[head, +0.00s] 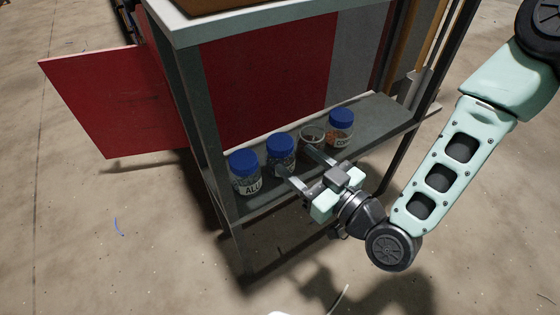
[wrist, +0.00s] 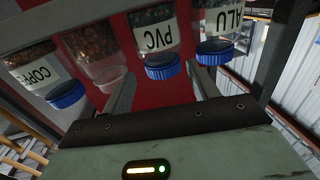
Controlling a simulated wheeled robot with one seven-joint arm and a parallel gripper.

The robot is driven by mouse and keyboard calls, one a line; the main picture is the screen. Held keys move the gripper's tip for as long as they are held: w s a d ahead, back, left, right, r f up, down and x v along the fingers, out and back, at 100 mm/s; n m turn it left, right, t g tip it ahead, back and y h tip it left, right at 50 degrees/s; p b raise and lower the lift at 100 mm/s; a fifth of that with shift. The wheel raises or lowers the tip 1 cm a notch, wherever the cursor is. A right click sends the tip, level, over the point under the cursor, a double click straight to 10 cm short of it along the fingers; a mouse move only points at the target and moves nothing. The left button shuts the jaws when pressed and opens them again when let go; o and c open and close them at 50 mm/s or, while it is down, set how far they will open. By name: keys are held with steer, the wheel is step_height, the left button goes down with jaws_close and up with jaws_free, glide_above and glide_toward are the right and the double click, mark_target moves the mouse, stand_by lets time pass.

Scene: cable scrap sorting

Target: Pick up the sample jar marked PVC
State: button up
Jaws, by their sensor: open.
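The PVC jar (wrist: 153,40) has a blue lid and a white label. It appears upside down in the wrist view, between my two fingers. In the head view it is the second jar from the left (head: 280,148) on the grey shelf (head: 375,120), its label hidden from this side. My gripper (head: 294,161) is open and empty in front of the shelf, and its left finger overlaps the jar's lower part. The fingers also show in the wrist view (wrist: 160,74). I cannot tell whether either finger touches the jar.
The ALU jar (head: 245,172) stands to the left of the PVC jar. A lidless clear jar (head: 313,134) stands to its right, then the COPPER jar (head: 341,128). The shelf posts and the upper shelf (head: 260,25) bound the space. A red panel (head: 270,75) is behind.

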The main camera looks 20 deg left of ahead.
mark_target(275, 143)
steer(key=x, duration=0.2)
steer(key=shift+w+a+b, duration=0.2)
steer(key=shift+a+b, duration=0.1)
steer(key=shift+b, duration=0.05)
steer(key=b+x, duration=0.3)
steer(key=x, duration=0.1)
steer(key=shift+w+a, duration=0.1)
steer(key=shift+a, duration=0.2)
steer(key=shift+w+a+r, duration=0.1)
steer(key=shift+a, duration=0.15)
steer(key=c, duration=0.8)
